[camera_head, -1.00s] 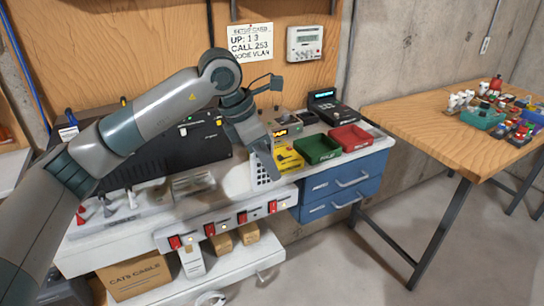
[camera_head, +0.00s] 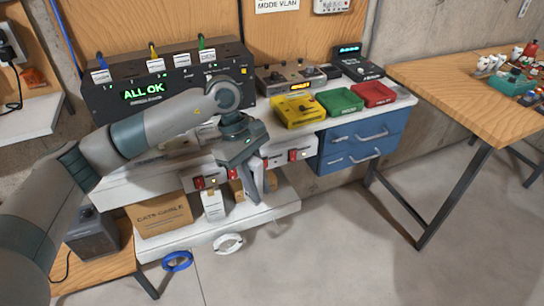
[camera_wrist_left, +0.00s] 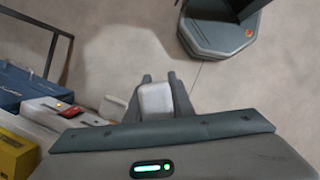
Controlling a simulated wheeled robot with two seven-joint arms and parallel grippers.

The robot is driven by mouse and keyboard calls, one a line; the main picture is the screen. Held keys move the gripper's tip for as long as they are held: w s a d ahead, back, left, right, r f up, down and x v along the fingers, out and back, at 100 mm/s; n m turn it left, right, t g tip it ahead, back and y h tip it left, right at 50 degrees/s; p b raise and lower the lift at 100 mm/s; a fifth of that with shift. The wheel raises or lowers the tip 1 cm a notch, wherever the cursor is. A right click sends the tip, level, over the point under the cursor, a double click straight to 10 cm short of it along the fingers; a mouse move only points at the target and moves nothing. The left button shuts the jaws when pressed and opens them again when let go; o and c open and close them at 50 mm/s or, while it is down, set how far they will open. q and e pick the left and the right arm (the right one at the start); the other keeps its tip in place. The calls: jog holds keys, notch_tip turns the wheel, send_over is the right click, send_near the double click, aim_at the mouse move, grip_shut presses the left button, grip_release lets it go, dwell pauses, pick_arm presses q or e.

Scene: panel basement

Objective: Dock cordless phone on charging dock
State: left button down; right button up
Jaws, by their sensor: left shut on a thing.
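My left gripper (camera_head: 256,197) points down in front of the bench in the head view. In the left wrist view the gripper (camera_wrist_left: 156,88) is shut on a pale, rounded block between its fingers, which I take for the cordless phone (camera_wrist_left: 155,101). The arm and fingers mostly hide the phone in the head view. A dark grey box with a cable (camera_head: 93,235) sits on a low wooden table at the lower left, well away from the gripper. It may be the charging dock, but I cannot be sure. My right gripper is out of view.
The white bench carries an "ALL OK" rack (camera_head: 170,80) and yellow (camera_head: 298,112), green (camera_head: 340,101) and red (camera_head: 374,94) trays. Red switches line its front. A carton (camera_head: 160,216) stands on the lower shelf.

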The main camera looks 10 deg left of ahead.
pick_arm(q)
jog(key=s+a+f+m+g+y, duration=0.1)
jog(key=s+a+f+m+y, duration=0.1)
jog(key=s+f+m, duration=0.4)
jog(key=s+a+f+m+g+y, duration=0.1)
jog(key=s+a+f+m, duration=0.4)
jog(key=s+f+m, duration=0.1)
jog(key=shift+s+f+m+g+y, duration=0.3)
jog(key=shift+s+f+y, duration=0.15)
jog(key=shift+s, duration=0.55)
jog(key=shift+w, duration=0.1)
